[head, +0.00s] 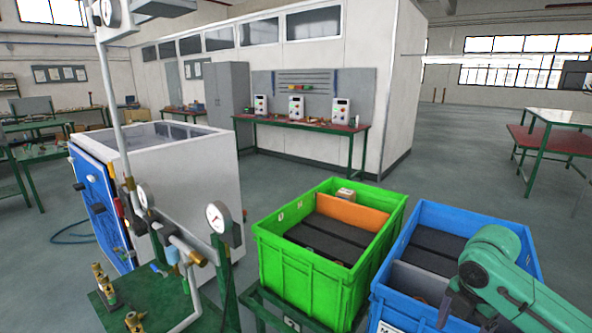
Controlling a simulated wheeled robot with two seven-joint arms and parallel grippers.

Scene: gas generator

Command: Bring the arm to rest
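My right arm (500,265), teal green, comes in from the lower right and bends over the front right part of the blue crate (418,215). A dark part at its lower end (446,309) shows over the crate's front edge. It is too small and cut off to tell whether the gripper is open or shut, or whether it holds anything. My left gripper is not in view.
A green crate (265,245) with dark dividers, an orange panel (350,211) and a small box (345,195) stands left of the blue crate. Pipes with a pressure gauge (217,217) rise at the lower left beside a white cabinet (190,170). Open floor lies behind.

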